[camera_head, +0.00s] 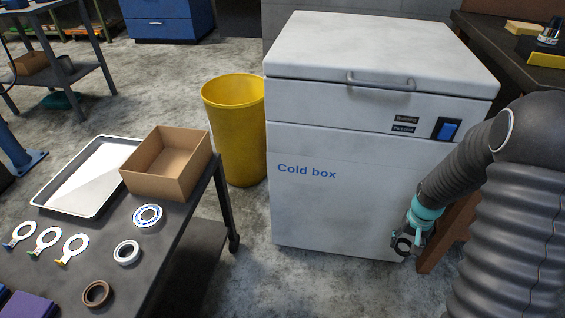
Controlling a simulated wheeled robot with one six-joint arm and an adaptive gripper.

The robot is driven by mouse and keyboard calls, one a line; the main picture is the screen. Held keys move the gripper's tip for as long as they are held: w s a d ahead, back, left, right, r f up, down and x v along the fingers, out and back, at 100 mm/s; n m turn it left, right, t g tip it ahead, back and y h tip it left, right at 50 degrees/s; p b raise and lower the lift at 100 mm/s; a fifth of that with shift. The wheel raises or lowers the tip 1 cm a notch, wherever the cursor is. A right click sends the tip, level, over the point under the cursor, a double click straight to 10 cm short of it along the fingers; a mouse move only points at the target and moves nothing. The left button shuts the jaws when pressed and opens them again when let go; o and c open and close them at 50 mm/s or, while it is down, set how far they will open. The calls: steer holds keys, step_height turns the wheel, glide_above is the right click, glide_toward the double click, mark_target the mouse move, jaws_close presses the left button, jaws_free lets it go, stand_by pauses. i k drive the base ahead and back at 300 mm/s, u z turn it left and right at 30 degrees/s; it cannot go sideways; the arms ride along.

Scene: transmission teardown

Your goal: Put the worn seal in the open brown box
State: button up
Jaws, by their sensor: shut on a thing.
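My gripper (410,238) hangs in front of the right part of the cold box, well away from the table. It is shut on a small dark ring (402,246), partly hidden by the fingers. The ring looks like a seal, but I cannot tell its wear at this size. The open brown box (172,182) stands empty at the far right corner of the dark table, far to the left of my gripper. A brown ring (97,293) lies flat near the table's front; I cannot tell whether it is a seal.
A metal tray (75,205), a blue-white bearing (148,215), a pale ring (127,252) and several tagged white rings (47,239) lie on the table (165,258). A yellow bin (240,135) and the white cold box (325,210) stand to its right.

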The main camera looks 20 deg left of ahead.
mark_target(174, 172)
steer(key=u, duration=1.35)
